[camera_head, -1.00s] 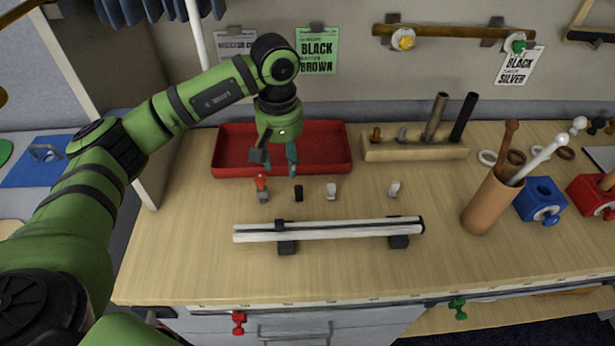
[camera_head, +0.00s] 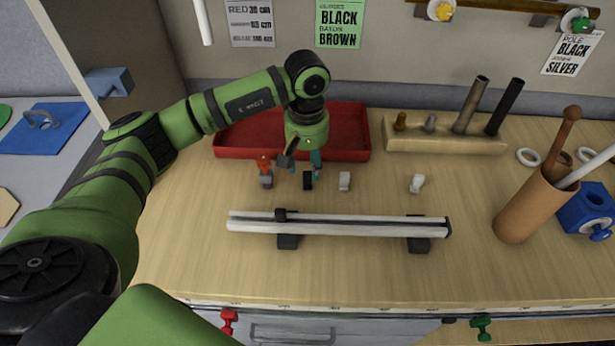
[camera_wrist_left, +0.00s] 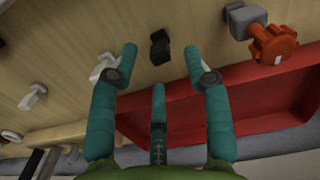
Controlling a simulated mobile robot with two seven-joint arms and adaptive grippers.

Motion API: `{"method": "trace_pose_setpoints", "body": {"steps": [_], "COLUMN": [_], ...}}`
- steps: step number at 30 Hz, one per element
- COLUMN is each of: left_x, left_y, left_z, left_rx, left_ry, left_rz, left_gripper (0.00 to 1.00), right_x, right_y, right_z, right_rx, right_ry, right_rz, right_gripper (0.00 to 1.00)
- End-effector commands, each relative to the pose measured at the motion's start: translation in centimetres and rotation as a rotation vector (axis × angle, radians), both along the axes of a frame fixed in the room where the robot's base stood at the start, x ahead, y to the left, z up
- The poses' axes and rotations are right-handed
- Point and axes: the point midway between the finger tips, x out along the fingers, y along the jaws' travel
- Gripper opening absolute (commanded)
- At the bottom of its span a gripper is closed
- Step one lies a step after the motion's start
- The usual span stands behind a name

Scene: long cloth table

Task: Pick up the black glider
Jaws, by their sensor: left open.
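A small black glider (camera_head: 308,181) stands on the wooden table, in a row of small pieces in front of the red tray. My left gripper (camera_head: 301,163) is open and empty, pointing down just above and behind it, its fingers partly overlapping the glider's top in the head view. In the left wrist view the black glider (camera_wrist_left: 160,45) shows in the gap between the spread teal fingertips (camera_wrist_left: 160,54), apart from them. My right gripper is not in view.
An orange-topped grey piece (camera_head: 265,172) stands close left of the glider, and a white piece (camera_head: 344,181) close right. Another white piece (camera_head: 417,183) is farther right. The red tray (camera_head: 235,153) lies behind; a wooden holder (camera_head: 440,144) stands right of it.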

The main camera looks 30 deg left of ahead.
Motion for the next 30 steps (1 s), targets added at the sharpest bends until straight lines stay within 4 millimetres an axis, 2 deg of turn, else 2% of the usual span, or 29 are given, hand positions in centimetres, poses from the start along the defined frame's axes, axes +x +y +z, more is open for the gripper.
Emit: {"method": "trace_pose_setpoints", "body": {"steps": [1, 3, 7, 15, 16, 18, 21, 30], "left_x": [0.0, 0.2, 0.2, 0.3, 0.3, 0.3, 0.3, 0.3], "left_y": [0.0, 0.1, 0.0, 0.0, 0.0, 0.0, 0.1, 0.1], "left_z": [-0.5, -1.6, -3.3, -3.9, -3.8, -3.8, -3.8, -3.8], "left_rx": [0.000, 0.001, 0.001, 0.001, 0.001, 0.001, 0.001, 0.001], "left_ry": [0.007, 0.008, 0.003, 0.001, 0.001, 0.001, 0.001, 0.001], "left_rz": [0.001, 0.001, 0.001, 0.000, 0.000, 0.000, 0.000, 0.000], "left_gripper": [0.49, 0.49, 0.49, 0.49, 0.45, 0.25, 0.05, 0.05], "right_x": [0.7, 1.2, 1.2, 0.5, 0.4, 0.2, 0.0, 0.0], "right_y": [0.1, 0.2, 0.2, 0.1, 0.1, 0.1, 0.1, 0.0], "right_z": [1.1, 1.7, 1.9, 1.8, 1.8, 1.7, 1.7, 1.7], "right_rx": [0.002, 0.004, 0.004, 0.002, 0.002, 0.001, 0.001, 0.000], "right_ry": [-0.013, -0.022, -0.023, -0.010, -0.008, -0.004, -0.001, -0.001], "right_rz": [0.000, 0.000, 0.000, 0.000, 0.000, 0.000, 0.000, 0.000], "right_gripper": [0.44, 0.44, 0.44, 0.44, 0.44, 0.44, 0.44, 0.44]}}
